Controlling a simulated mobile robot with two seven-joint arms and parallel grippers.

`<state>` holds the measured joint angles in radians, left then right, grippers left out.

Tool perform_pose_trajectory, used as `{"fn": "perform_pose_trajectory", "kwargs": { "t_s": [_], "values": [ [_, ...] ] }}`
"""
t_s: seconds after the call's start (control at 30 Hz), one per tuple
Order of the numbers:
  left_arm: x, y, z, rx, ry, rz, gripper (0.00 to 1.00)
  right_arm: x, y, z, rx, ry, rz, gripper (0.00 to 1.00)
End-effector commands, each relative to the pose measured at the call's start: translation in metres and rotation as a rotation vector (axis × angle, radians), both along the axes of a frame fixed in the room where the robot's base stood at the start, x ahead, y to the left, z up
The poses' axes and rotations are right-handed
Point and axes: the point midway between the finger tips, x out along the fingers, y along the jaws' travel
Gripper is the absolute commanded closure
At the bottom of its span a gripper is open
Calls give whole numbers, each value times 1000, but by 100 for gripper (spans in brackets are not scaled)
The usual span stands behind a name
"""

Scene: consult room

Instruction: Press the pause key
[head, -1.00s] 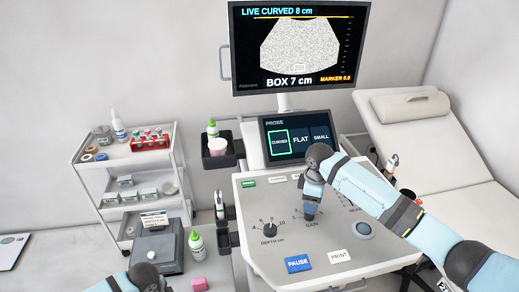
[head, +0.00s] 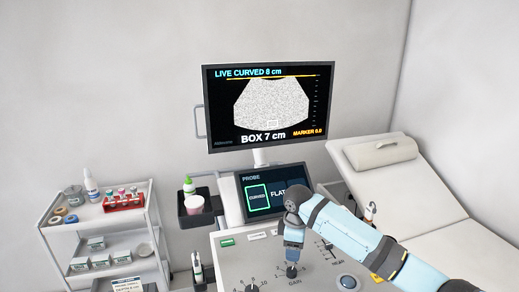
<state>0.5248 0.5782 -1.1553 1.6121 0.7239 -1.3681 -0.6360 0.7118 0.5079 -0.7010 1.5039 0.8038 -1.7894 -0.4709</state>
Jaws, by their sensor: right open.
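The blue pause key is not in view now; the front of the console lies below the lower edge of the picture. The ultrasound console's grey panel (head: 240,265) shows only in its back part. My right gripper (head: 292,262) points down over the panel at the gain knob (head: 292,272). It is open, and I cannot tell whether its fingers touch the knob. The monitor (head: 262,148) reads "LIVE CURVED 8 cm" and "BOX 7 cm". The probe touchscreen (head: 258,212) has "CURVED" outlined in green and is partly covered by my right arm. My left gripper is not in view.
A white trolley (head: 105,237) with bottles and a red tube rack (head: 123,203) stands at the left. A dark holder (head: 184,218) with a cup is beside the console. The couch (head: 425,205) is at the right, close behind my right arm.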

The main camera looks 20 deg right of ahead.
Motion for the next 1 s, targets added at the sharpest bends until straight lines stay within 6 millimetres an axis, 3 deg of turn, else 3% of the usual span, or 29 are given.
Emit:
{"fn": "perform_pose_trajectory", "kwargs": {
  "t_s": [0.83, 1.0],
  "values": [
    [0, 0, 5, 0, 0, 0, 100, 0, 0, 12, 0, 0, 0, 41],
    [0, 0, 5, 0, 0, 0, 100, -9, 9, 13, -7, -11, 94, 80]
  ]
}}
